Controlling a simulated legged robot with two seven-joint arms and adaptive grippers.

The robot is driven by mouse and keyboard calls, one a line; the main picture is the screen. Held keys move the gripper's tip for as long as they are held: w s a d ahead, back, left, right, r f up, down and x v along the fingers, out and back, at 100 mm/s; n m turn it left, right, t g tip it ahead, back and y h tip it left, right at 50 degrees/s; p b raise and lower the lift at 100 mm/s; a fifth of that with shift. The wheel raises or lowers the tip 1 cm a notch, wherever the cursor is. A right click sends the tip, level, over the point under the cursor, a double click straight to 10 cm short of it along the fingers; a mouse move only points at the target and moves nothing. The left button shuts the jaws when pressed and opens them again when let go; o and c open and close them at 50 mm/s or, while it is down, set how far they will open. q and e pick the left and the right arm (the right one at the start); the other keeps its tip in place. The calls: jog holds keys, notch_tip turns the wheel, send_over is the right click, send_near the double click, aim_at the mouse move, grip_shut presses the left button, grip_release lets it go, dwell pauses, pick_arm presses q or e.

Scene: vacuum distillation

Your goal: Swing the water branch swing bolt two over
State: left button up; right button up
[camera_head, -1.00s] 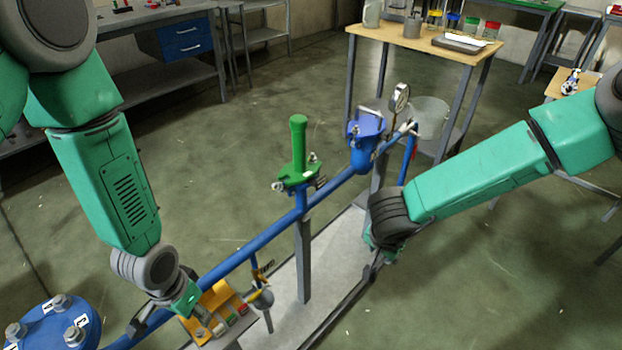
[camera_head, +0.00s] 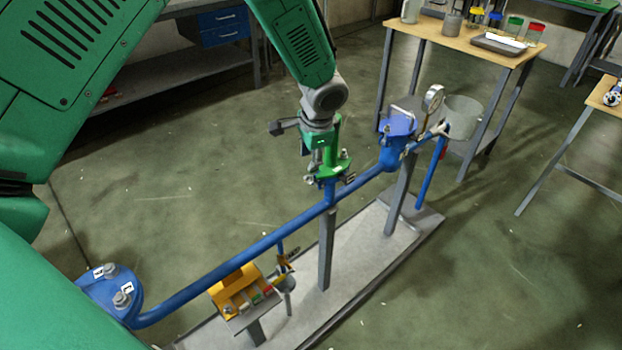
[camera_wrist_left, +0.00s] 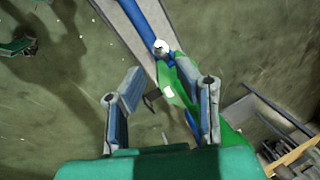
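The green water branch (camera_head: 341,163) stands upright on the blue pipe (camera_head: 250,248). Its upper part is partly hidden by my left gripper (camera_head: 306,131). A swing bolt with a pale nut (camera_head: 311,180) is at the flange's left, and darker bolt hardware (camera_head: 348,178) is at its right. In the left wrist view, my left gripper (camera_wrist_left: 157,70) has its fingers spread, with the green flange (camera_wrist_left: 176,88) beyond and between them. A pale nut (camera_wrist_left: 161,46) and a dark T-shaped bolt end (camera_wrist_left: 152,98) show near it. Contact cannot be told. My right gripper is out of view.
A blue fitting (camera_head: 397,140) with a gauge (camera_head: 433,98) and a grey bucket (camera_head: 462,115) stand farther along the pipe. An orange-topped rack (camera_head: 235,283) is at the front, near a blue flange (camera_head: 110,293). A wooden table (camera_head: 455,45) is behind.

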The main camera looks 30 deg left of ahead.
aim_at(307, 176)
pick_arm(q)
jog(key=x, duration=0.9)
jog(key=shift+f+b, duration=0.2)
jog(key=shift+b, duration=0.2)
grip_shut()
